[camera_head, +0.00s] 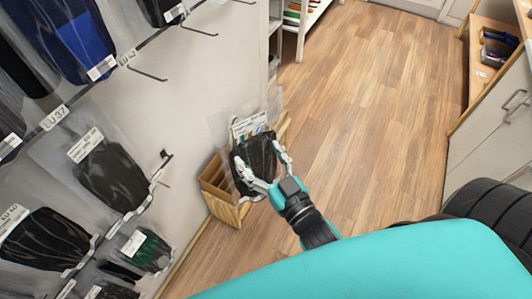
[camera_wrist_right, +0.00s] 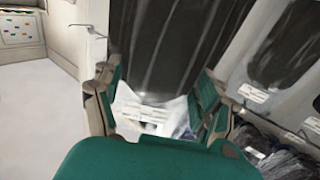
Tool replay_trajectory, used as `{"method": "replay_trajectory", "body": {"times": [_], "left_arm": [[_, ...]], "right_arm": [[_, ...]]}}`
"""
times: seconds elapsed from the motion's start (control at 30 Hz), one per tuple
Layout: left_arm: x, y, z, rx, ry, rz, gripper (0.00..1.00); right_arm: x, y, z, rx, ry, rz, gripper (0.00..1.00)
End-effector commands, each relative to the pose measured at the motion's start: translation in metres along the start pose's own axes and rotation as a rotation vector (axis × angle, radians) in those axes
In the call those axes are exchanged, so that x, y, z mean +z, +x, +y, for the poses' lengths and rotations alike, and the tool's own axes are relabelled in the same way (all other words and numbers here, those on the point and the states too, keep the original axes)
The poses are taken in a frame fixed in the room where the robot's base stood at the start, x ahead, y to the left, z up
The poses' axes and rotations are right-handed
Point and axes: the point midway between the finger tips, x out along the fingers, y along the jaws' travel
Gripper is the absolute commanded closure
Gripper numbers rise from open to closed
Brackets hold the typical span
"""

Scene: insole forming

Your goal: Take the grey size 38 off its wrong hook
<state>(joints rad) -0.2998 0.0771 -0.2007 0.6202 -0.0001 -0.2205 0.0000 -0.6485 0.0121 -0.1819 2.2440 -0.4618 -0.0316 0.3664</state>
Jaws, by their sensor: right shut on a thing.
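My right gripper (camera_head: 264,166) is shut on a bagged dark grey insole pack (camera_head: 258,150) with a white label at its top. The clear bag sticks out around it, in front of a wooden box, away from the wall hooks. In the right wrist view, the dark pack (camera_wrist_right: 165,40) rises between the two fingers of the gripper (camera_wrist_right: 155,100). The size on the held pack's label is too small to read. A bare hook (camera_head: 160,165) sticks out of the wall to the left of the pack. My left gripper is not in view.
More bagged packs hang on the wall at left, including a blue one (camera_head: 75,40) and a dark one (camera_head: 112,175). An open wooden box (camera_head: 215,190) stands on the floor behind the held pack. A cabinet (camera_head: 490,125) stands at right. The wooden floor (camera_head: 370,100) between is clear.

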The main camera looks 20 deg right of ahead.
Motion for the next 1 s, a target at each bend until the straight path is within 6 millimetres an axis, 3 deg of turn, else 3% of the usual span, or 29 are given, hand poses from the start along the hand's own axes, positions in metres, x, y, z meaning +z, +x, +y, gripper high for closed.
{"method": "replay_trajectory", "body": {"times": [0.5, 1.0], "left_arm": [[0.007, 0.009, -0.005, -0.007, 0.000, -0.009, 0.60], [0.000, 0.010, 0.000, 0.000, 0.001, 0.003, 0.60]], "right_arm": [[0.001, 0.050, -0.029, 0.001, 0.000, 0.002, 0.77], [0.000, 0.059, -0.035, 0.000, 0.000, 0.001, 0.77]]}}
